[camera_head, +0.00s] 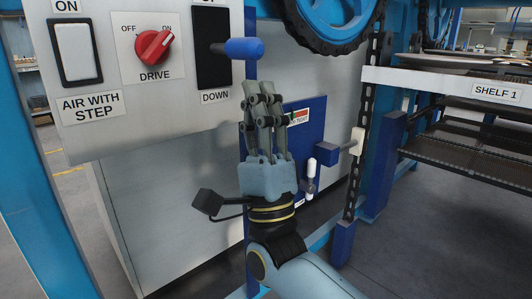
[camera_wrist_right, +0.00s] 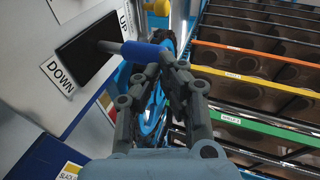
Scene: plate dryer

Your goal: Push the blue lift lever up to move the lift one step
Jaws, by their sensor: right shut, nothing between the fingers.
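The blue lift lever (camera_head: 244,48) sticks out to the right from a black slot plate (camera_head: 209,70) marked DOWN at its lower end. Its shaft sits around the middle of the plate. My right gripper (camera_head: 256,92) is shut and empty, pointing up, with its fingertips below the lever in the head view. In the right wrist view the lever's blue grip (camera_wrist_right: 142,52) lies just beyond the fingertips of the right gripper (camera_wrist_right: 168,62), and the plate shows UP and DOWN labels. I cannot tell whether fingertips and lever touch. My left gripper is out of view.
Left of the lever are a red DRIVE knob (camera_head: 154,47) and a white AIR WITH STEP switch (camera_head: 77,53). A black-rimmed blue wheel (camera_head: 328,25) is above right. A small white-tipped lever (camera_head: 311,178) and a chain (camera_head: 367,110) are to the right, before the shelves (camera_head: 450,85).

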